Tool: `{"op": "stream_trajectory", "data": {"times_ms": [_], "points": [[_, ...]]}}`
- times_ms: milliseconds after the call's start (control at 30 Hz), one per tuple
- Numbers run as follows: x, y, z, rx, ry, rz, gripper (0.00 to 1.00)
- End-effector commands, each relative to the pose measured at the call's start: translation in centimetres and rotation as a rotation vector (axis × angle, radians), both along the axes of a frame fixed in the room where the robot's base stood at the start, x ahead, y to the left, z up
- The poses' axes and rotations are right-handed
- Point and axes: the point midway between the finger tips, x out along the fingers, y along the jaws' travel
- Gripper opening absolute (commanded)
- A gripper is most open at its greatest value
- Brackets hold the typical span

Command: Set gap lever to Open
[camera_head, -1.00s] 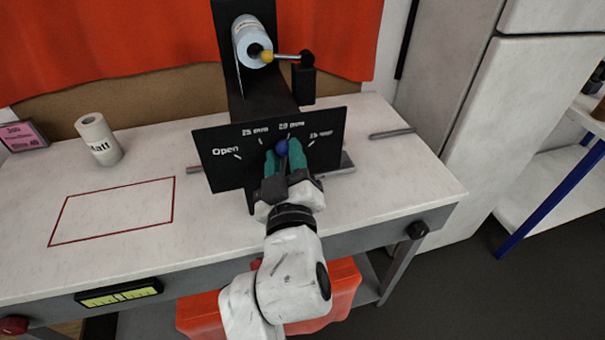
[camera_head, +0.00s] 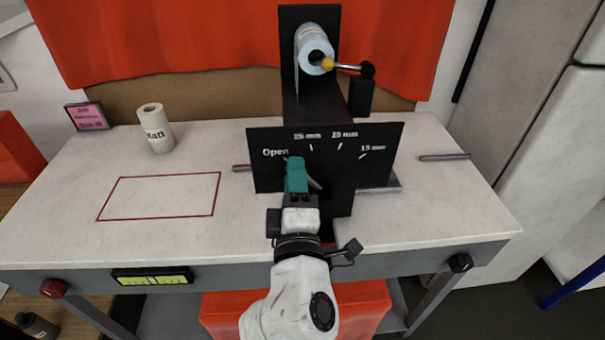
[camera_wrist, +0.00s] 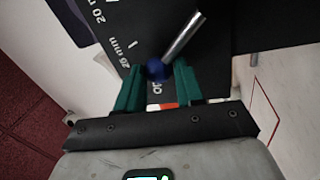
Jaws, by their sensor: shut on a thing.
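The black dial panel (camera_head: 375,165) stands on the bench and reads Open, 25 mm, 20 mm and 15 mm from left to right. My gripper (camera_head: 296,165), with green fingers, is at the panel's left part, just right of the Open label (camera_head: 275,153). In the wrist view my gripper (camera_wrist: 158,82) is shut on the blue knob (camera_wrist: 157,69) of the gap lever. The lever's metal rod (camera_wrist: 182,37) runs up and right from the knob. In the head view the fingers hide the knob, and a bit of the rod (camera_head: 315,184) shows beside them. The lever points at or close to Open.
A black stand with a blue-white roll (camera_head: 312,55) and a yellow-knobbed crank (camera_head: 347,67) rises behind the panel. A labelled white roll (camera_head: 156,130) and a pink sign (camera_head: 88,116) stand at the left. The red-outlined area (camera_head: 160,196) is empty. A metal rod (camera_head: 444,157) lies at the right.

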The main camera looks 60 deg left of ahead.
Motion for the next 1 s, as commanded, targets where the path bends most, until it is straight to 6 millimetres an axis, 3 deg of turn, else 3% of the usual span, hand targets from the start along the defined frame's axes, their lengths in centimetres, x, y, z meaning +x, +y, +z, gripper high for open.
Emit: {"op": "stream_trajectory", "data": {"times_ms": [33,800,833,1000], "points": [[0.66,-0.29,-0.24,-0.013,-0.021,-0.018,0.0],[0.16,-0.07,-0.69,-0.049,-0.109,-0.017,0.0],[0.15,-0.06,-0.69,-0.049,-0.109,-0.017,0.4],[-0.08,0.02,-0.68,-0.047,-0.107,-0.011,0.56]]}}
